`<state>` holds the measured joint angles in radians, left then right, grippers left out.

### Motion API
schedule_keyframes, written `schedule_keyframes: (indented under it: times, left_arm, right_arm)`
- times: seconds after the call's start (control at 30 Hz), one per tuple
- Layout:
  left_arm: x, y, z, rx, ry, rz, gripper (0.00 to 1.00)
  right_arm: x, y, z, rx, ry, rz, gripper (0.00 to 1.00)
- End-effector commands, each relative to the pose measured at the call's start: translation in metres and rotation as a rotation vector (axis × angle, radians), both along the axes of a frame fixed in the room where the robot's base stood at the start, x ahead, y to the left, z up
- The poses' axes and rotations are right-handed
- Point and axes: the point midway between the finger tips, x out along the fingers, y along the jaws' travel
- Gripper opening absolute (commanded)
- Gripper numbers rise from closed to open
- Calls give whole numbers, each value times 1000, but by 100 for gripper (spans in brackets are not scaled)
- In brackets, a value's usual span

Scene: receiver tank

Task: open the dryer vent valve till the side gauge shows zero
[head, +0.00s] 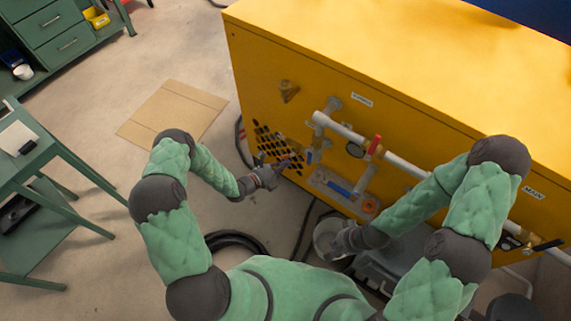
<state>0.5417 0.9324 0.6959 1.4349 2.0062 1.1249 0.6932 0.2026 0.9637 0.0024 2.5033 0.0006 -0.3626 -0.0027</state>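The yellow cabinet (330,85) carries grey pipework on its side. A red valve handle (374,146) sits on the upper pipe, with a small dark round gauge (354,150) beside it; its reading is too small to make out. Lower down are blue handles (340,190) and an orange round knob (370,206). I cannot tell which one is the dryer vent valve. My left gripper (283,167) is in front of the black perforated grille, left of the pipework; its fingers are too small to judge. My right gripper (337,243) is low, at a pale bucket (326,232), its fingers unclear.
A cardboard sheet (172,112) lies on the floor left of the cabinet. A green table (50,155) and a green drawer unit (55,30) stand at the left. A black hose (235,240) curls on the floor near me. Floor between table and cabinet is mostly clear.

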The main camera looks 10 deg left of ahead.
Motion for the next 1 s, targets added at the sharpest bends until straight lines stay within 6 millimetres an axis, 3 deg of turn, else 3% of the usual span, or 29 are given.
schedule_keyframes:
  times: [1.0]
  left_arm:
    - [8,17,11,203,-86,4,0]
  right_arm:
    - [0,0,23,0,0,0,0]
